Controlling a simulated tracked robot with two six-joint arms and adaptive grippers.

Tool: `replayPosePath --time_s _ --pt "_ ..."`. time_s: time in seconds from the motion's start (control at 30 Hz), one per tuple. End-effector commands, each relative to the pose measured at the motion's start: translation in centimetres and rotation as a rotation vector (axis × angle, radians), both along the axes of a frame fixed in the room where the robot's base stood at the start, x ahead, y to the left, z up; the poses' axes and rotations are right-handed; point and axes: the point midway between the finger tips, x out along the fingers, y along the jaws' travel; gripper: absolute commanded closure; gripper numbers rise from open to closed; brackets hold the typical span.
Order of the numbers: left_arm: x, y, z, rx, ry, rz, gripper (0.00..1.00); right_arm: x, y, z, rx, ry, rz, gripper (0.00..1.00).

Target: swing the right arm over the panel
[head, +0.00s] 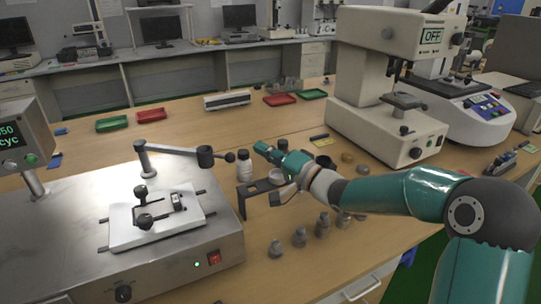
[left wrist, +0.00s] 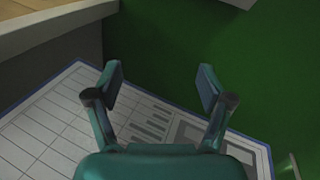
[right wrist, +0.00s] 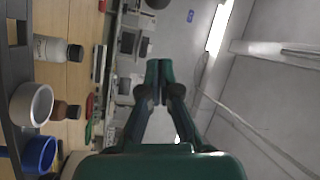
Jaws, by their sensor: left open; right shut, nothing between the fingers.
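A white panel (head: 125,235) lies clamped by dark-knobbed clamps on a steel tester (head: 190,262) at the left of the head view. A grey swing arm (head: 175,150) runs from a post behind the panel to the right, ending in a cylinder and a dark knob (head: 230,157). It lies behind the panel, not over it. My right gripper (head: 262,148) is shut and empty, pointing left, just right of the knob and apart from it. It also shows shut in the right wrist view (right wrist: 159,72). My left gripper (left wrist: 160,86) is open and empty above the floor.
A white bottle (head: 244,164) and a dark rack (head: 245,202) stand below my right gripper. Several grey weights (head: 299,238) stand in front. A white microscope-like instrument (head: 385,85) stands behind my right arm.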

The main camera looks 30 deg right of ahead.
Motion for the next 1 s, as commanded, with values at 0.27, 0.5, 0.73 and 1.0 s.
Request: replayPosePath --time_s 0.27,0.5,0.73,1.0 --pt "0.0 0.0 0.5 0.0 0.0 0.0 0.2 5.0 2.1 0.6 0.002 0.0 0.002 1.0" --pt "0.0 0.0 -0.2 0.0 0.0 0.0 0.2 3.4 4.2 -0.4 0.003 0.001 0.003 1.0" --pt "0.0 0.0 -0.3 0.0 0.0 0.0 0.2 2.7 4.9 -0.7 0.001 -0.001 0.0 1.0" --pt "0.0 0.0 -0.2 0.0 0.0 0.0 0.2 2.7 4.9 -0.7 0.001 0.0 -0.001 1.0"
